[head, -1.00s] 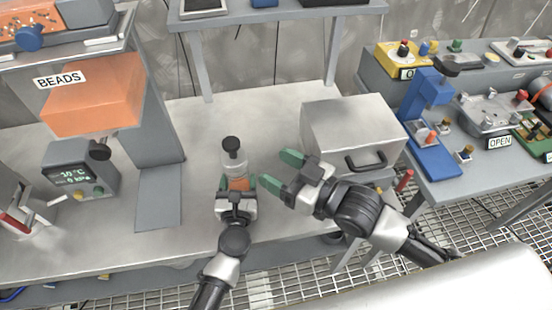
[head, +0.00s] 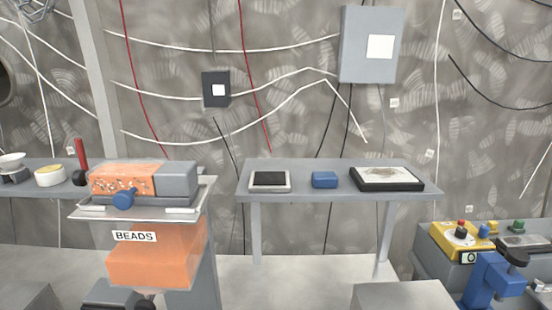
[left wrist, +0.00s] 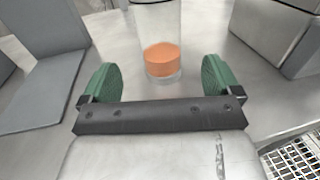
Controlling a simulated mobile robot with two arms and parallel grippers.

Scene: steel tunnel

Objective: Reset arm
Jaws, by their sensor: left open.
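In the left wrist view my left gripper (left wrist: 160,82) is open, its two green fingertips apart. A clear container with orange contents (left wrist: 161,60) stands upright on the metal bench (left wrist: 208,125) just beyond the fingertips, in line with the gap. Its upper part is cut off by the frame edge. Neither arm shows in the head view now, so my right gripper is out of sight.
In the head view an orange BEADS dispenser (head: 155,255) stands at left. A raised shelf (head: 340,190) holds a tablet (head: 270,180), a blue box (head: 325,180) and a black-framed tray (head: 387,184). A blue press (head: 490,280) stands at right.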

